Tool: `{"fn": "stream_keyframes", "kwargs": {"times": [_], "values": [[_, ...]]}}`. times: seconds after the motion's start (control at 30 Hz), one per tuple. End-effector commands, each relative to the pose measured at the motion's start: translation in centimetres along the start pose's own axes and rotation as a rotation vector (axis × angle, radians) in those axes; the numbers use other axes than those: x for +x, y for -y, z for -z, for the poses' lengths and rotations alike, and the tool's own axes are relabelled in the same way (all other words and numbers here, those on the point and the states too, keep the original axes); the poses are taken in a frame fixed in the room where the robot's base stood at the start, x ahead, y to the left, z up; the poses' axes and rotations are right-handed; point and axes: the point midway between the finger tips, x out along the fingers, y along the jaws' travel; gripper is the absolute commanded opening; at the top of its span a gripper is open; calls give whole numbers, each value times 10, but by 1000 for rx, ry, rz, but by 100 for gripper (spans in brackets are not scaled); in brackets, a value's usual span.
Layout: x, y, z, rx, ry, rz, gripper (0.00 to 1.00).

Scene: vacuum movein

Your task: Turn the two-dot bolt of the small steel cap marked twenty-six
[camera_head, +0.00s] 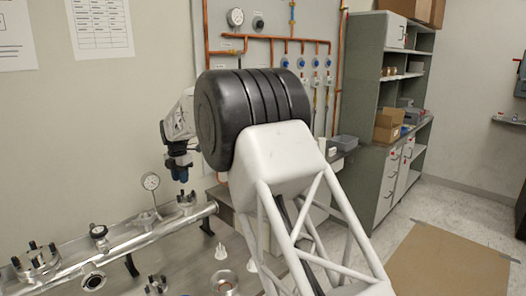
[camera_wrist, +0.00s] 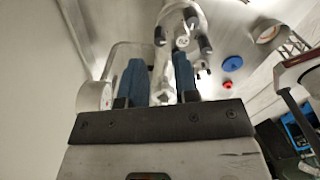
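My gripper (camera_head: 180,175) points down above the back end of the steel pipe in the head view. Its two blue fingers (camera_wrist: 158,65) stand apart in the wrist view, with nothing visible gripped between them. A small steel cap (camera_head: 186,198) sits just below the fingers. In the wrist view, a steel cap (camera_wrist: 182,42) with several dark bolts around it lies just beyond the right fingertip. I cannot tell whether finger and cap touch. The number twenty-six and the bolt dots are too small to read.
The steel pipe (camera_head: 150,235) runs along the bench, with a larger bolted flange (camera_head: 38,262) at left. A blue disc (camera_wrist: 235,70) and a red knob (camera_wrist: 228,85) lie right of the fingers.

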Motion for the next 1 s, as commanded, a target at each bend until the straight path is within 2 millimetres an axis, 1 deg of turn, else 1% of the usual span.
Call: {"fn": "stream_keyframes", "kwargs": {"times": [0.1,0.17,0.2,0.33,0.47,0.73,1.0], "values": [[0,0,0,0,0,0,29],[0,0,0,0,-1,0,38],[1,0,0,2,-2,-1,41],[2,4,0,19,-24,-12,41],[7,13,2,63,-80,-42,41],[17,41,8,237,-281,-162,41],[20,68,11,437,-488,-294,41]]}}
